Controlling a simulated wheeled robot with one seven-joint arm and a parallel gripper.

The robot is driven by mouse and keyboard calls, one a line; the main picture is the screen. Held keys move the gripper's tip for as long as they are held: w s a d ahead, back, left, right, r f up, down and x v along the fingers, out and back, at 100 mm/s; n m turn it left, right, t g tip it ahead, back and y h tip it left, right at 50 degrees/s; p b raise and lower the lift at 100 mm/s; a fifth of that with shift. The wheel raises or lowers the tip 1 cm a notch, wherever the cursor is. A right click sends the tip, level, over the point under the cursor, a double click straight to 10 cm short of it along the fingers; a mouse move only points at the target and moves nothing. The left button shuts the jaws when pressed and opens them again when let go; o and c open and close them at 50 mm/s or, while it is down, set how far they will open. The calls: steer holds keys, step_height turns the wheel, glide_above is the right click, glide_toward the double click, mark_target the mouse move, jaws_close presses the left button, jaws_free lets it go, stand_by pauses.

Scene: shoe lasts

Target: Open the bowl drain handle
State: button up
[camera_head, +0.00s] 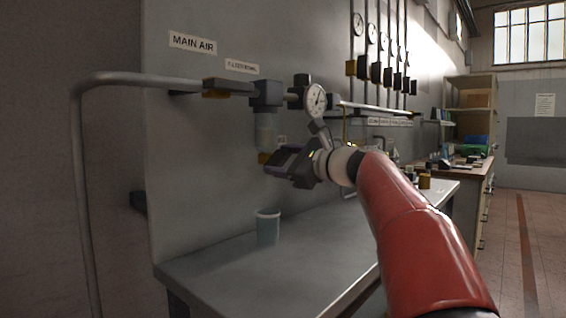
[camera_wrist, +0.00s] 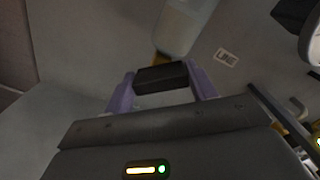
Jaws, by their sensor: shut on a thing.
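The filter bowl (camera_head: 266,133) is a translucent cup hanging under the dark filter head on the wall panel. Its brass drain fitting (camera_head: 263,158) shows at its lower end, beside my gripper (camera_head: 273,165). In the wrist view the bowl (camera_wrist: 187,24) is at the top, with some brass (camera_wrist: 160,59) below it. The drain handle (camera_wrist: 162,78) is a black block between the two purple fingers of my gripper (camera_wrist: 161,84). The fingers are shut on its two ends. In the head view the handle is hidden by the gripper.
A grey-blue cup (camera_head: 268,228) stands on the metal bench (camera_head: 225,265) below the bowl. A pressure gauge (camera_head: 316,99) and pipework sit close above my wrist. The bench's front left is clear. Shelves (camera_head: 470,103) stand at the back right.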

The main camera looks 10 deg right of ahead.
steer(key=o, duration=1)
steer(key=shift+b+v, duration=0.55)
steer(key=shift+v, duration=3.4)
steer(key=shift+c, duration=0.2)
